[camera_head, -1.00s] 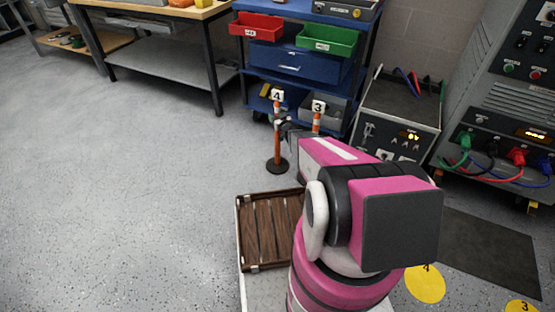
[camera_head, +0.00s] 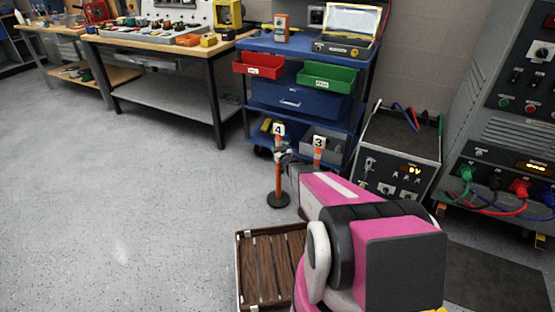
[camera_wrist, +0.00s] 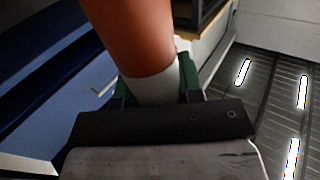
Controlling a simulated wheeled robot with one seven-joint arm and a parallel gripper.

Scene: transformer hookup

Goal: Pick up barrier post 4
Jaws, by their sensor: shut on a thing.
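Barrier post 4 (camera_head: 278,184) is an orange post with a white band, a round dark base and a white sign marked 4. It stands upright in front of the blue cart in the head view. My gripper (camera_head: 282,156) is at the upper part of this post, below the sign. In the wrist view, my gripper (camera_wrist: 152,98) is shut around the post (camera_wrist: 130,40) with an orange part and a white band between its green-edged fingers. Barrier post 3 (camera_head: 318,152) stands just to the right, partly hidden by my arm.
A blue cart (camera_head: 300,92) with a red bin (camera_head: 258,65) and a green bin (camera_head: 327,77) stands close behind the posts. A grey power unit (camera_head: 402,152) is to the right. A wooden slatted tray (camera_head: 268,268) is in front. Open floor (camera_head: 140,200) lies to the left.

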